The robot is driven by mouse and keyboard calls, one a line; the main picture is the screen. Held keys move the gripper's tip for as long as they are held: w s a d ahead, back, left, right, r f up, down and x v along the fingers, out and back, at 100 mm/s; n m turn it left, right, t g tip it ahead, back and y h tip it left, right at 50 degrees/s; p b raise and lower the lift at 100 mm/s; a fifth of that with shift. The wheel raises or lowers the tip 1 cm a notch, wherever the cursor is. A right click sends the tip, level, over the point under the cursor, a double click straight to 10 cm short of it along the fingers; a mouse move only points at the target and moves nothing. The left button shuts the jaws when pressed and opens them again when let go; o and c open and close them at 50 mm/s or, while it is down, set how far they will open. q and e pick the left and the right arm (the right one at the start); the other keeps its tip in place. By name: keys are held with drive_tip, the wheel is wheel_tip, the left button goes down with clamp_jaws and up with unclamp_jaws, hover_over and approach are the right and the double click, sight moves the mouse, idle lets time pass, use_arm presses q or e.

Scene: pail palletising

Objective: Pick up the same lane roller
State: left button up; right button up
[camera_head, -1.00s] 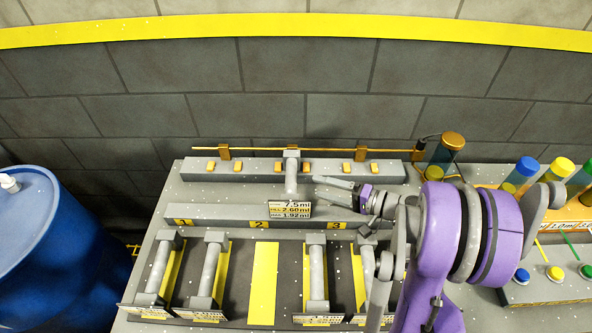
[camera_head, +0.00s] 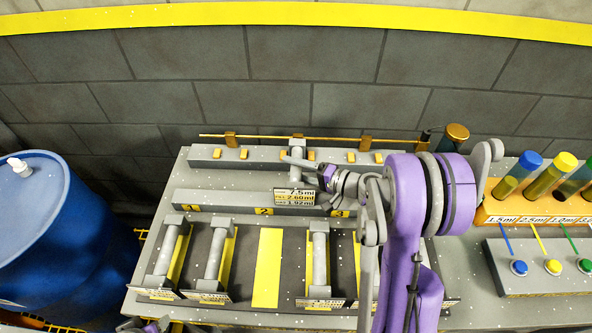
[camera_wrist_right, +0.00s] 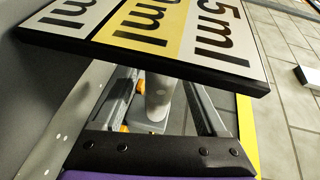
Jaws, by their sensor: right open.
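A grey roller (camera_head: 297,146) stands at the back rail with a label plate (camera_head: 295,196) in front reading 7.5 ml, 2.60 ml and 1.92 ml. My right gripper (camera_head: 290,160) is open at this roller, its fingers coming in from the right. In the right wrist view the roller (camera_wrist_right: 159,98) shows between the two open fingers (camera_wrist_right: 150,100), under the plate (camera_wrist_right: 165,35); I cannot tell whether they touch it. Similar rollers lie in the front lanes, at the left (camera_head: 165,256), beside it (camera_head: 216,258) and in the middle (camera_head: 319,260). A small part of my left gripper (camera_head: 145,325) shows at the bottom edge.
A yellow strip (camera_head: 267,265) marks a bare lane. A numbered grey bar (camera_head: 225,203) crosses behind the lanes. A blue barrel (camera_head: 35,230) stands left of the bench. An orange rack (camera_head: 500,208) with coloured-cap tubes and a button panel (camera_head: 545,282) are at the right. My right arm hides the rightmost lane.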

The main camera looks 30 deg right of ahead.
clamp_jaws()
idle(1.4)
